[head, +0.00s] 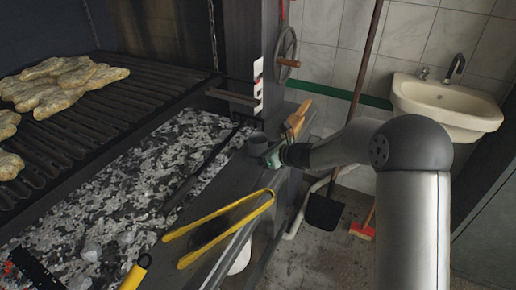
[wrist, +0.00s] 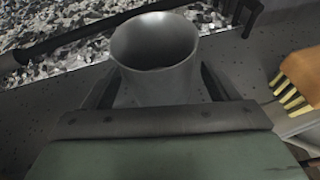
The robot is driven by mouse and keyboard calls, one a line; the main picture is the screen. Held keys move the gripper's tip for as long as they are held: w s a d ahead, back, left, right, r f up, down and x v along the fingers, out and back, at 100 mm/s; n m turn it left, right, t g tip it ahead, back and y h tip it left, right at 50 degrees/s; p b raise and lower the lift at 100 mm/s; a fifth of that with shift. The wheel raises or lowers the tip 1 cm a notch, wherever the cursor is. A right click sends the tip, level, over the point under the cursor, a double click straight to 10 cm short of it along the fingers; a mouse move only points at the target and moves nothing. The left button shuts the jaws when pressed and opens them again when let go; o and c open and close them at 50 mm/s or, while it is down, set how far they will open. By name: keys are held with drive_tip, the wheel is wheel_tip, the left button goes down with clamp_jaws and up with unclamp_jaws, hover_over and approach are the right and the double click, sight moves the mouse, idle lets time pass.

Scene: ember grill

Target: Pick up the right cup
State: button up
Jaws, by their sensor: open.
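A plain grey cup (wrist: 154,50) stands upright on the dark counter ledge, its round mouth facing up in the wrist view. In the head view the cup (head: 257,143) is small and partly covered by my gripper (head: 264,152). In the wrist view my gripper (wrist: 157,88) is open, with one dark finger on each side of the cup's lower body. I cannot tell whether the fingers touch it. The cup's base is hidden by the gripper body.
A brush with a tan top and pale bristles (wrist: 298,82) lies close right of the gripper. Ash and coals (head: 110,190) fill the bed at left, with a dark rod across it. Yellow tongs (head: 218,228) lie nearer. Meat pieces (head: 62,82) sit on the grill. A sink (head: 447,105) is at right.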

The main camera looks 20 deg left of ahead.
drive_tip(key=shift+w+a+f, duration=0.15)
drive_tip(key=shift+a, duration=0.2)
drive_tip(key=shift+c, duration=0.3)
drive_tip(key=c, duration=1.1)
drive_tip(key=shift+o, duration=0.2)
